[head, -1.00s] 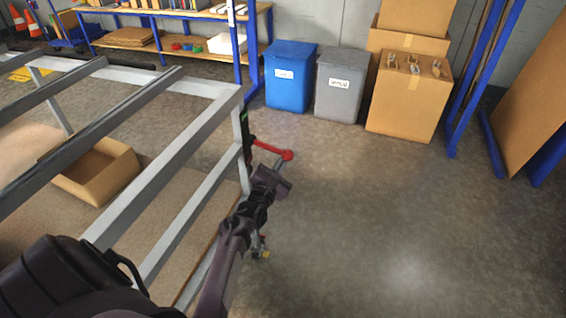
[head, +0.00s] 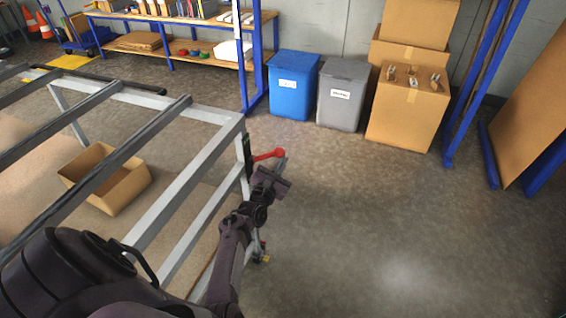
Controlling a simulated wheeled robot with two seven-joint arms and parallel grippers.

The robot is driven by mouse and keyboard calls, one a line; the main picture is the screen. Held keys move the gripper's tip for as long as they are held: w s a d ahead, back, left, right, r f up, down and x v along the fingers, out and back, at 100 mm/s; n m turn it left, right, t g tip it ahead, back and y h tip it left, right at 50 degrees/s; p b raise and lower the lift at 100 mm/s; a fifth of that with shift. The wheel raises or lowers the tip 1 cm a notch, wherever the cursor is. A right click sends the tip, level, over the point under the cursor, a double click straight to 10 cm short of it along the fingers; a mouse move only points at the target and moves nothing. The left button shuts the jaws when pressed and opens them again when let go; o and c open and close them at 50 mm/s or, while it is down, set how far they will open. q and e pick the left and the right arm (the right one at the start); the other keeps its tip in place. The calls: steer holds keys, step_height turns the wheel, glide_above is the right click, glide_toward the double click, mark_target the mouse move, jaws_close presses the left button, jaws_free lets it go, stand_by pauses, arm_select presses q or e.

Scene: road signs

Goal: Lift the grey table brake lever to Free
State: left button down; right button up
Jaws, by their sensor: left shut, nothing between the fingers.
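The grey table (head: 185,192) is a metal frame on the left. Its brake lever (head: 266,156) is a red bar with a red ball end, on a dark green mount (head: 246,150) at the table's near-right corner post. The bar points right and tilts slightly upward. My left gripper (head: 282,164) is shut and empty, with its fingertips just under or against the red ball. I cannot tell whether they touch. Any Free marking is too small to read. My right gripper is not in view.
An open cardboard box (head: 105,180) is under the table frame. A blue bin (head: 294,85), a grey bin (head: 341,95) and stacked cartons (head: 408,110) stand by the back wall. The floor to the right is clear.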

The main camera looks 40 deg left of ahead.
arm_select(q)
steer(key=shift+a+r, duration=0.2)
steer(key=shift+r, duration=0.15)
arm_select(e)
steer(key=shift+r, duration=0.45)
arm_select(q)
steer(key=shift+w+r, duration=0.1)
steer(key=shift+r, duration=0.05)
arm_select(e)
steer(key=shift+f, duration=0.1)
